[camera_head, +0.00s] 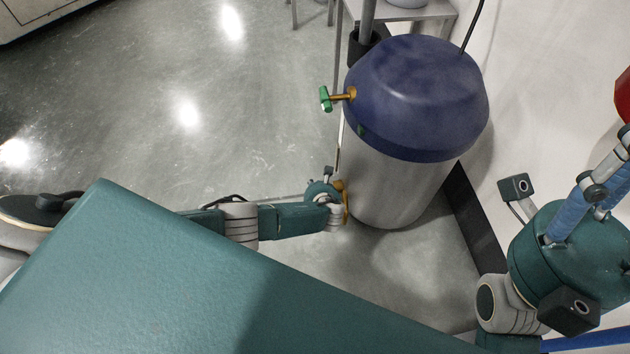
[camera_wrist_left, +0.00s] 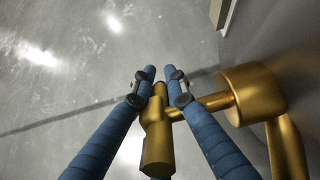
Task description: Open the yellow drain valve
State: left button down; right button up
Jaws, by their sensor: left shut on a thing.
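The yellow drain valve (camera_head: 346,205) sits low on the left side of a grey tank (camera_head: 385,190) with a blue domed top. In the left wrist view its round gold body (camera_wrist_left: 250,95) is at the right, and a stem runs left to a bar-shaped handle (camera_wrist_left: 157,140). My left gripper (camera_head: 326,192) is at the valve. Its two blue fingers (camera_wrist_left: 160,72) are shut on the handle, one on each side. In the head view the gripper hides part of the valve. My right gripper (camera_head: 595,190) is at the right edge, away from the tank, its fingertips not clearly seen.
A green-handled valve (camera_head: 326,98) sticks out left from the tank's blue top. A metal stand (camera_head: 425,12) is behind the tank. A white wall with a dark skirting (camera_head: 480,215) is at the right. Part of a red object (camera_head: 623,97) shows there. The floor at left is clear.

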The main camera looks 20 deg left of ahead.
pick_arm(q)
jog(key=shift+s+d+f, duration=0.2)
jog(key=shift+f, duration=0.05)
jog(key=c, duration=1.8)
grip_release()
jog(key=shift+c, duration=0.2)
jog(key=shift+o, duration=0.6)
jog(key=shift+w+a+r, duration=0.1)
jog(key=shift+r, duration=0.1)
jog(key=v, duration=1.2)
